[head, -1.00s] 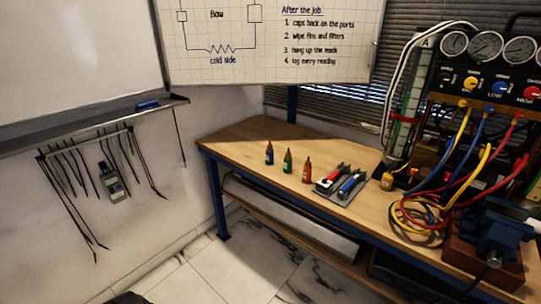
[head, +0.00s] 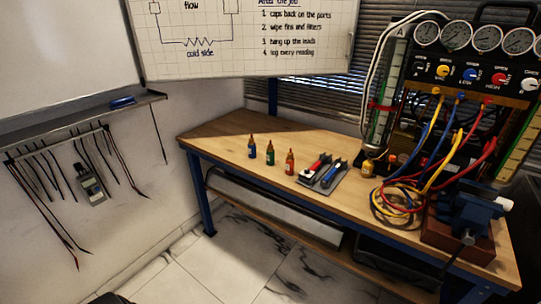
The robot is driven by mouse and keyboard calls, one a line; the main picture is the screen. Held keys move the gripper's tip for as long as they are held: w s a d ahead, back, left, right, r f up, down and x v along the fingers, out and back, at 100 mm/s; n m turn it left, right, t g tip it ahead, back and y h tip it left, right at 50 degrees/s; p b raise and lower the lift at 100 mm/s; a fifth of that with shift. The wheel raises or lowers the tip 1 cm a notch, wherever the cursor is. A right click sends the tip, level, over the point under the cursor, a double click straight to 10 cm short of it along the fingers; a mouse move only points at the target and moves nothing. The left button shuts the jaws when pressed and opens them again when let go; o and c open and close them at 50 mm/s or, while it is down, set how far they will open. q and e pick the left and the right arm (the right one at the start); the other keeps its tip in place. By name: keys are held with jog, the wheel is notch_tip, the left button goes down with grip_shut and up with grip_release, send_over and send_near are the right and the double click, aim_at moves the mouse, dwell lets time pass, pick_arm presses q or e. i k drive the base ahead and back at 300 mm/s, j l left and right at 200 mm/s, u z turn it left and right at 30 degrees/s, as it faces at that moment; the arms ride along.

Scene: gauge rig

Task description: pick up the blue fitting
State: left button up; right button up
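I cannot tell for sure which thing is the blue fitting. A small upright blue piece with a tan tip (head: 252,147) stands on the wooden bench, left of a similar green one (head: 270,153) and red one (head: 290,162). A blue hose (head: 434,131) hangs from the gauge panel at the right. Neither of my grippers shows in the head view.
The bench (head: 230,141) has free room at its left end. Tangled hoses (head: 392,207), a small amber bottle (head: 368,167) and a blue vise (head: 468,209) crowd its right side. The gauge panel (head: 480,72) stands behind. A whiteboard (head: 290,40) hangs above.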

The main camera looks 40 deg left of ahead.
aim_at(252, 151)
jog(key=u, duration=1.25)
